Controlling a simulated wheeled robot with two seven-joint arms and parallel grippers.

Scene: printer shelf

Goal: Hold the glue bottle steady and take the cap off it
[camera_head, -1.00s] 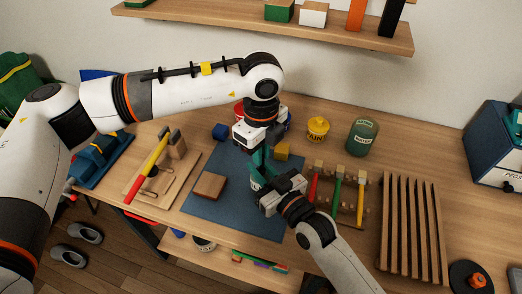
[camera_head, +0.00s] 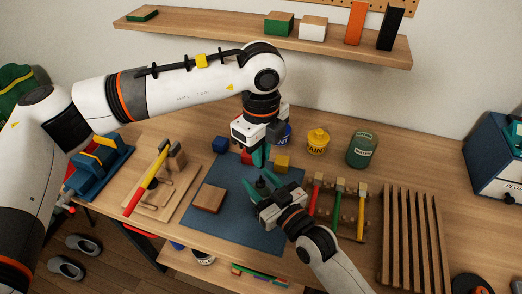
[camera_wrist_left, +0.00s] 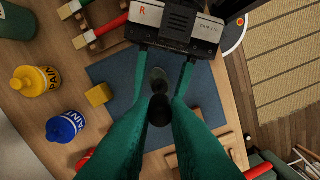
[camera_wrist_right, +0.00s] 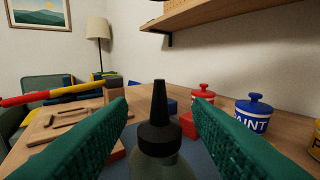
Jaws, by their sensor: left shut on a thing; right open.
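The glue bottle (camera_wrist_right: 165,168) stands upright on the blue mat, with a clear body and a tall black cone nozzle (camera_wrist_right: 159,118) on a wide collar. In the right wrist view it is between the two spread fingers of my right gripper (camera_wrist_right: 158,120), with gaps on both sides. In the head view my right gripper (camera_head: 262,186) is at the bottle from the front right. My left gripper (camera_head: 258,160) is above it, pointing down. In the left wrist view its fingertips are shut on a small dark round thing, apparently the cap (camera_wrist_left: 160,110). The bottle's dark top (camera_wrist_left: 157,80) shows beyond it.
On the mat (camera_head: 232,228) are a wooden block (camera_head: 209,200) and a yellow block (camera_head: 282,162). Paint pots (camera_head: 318,141) and a green jar (camera_head: 362,149) stand behind. A tool rack (camera_head: 340,205) is close to the right gripper. The mat's front is clear.

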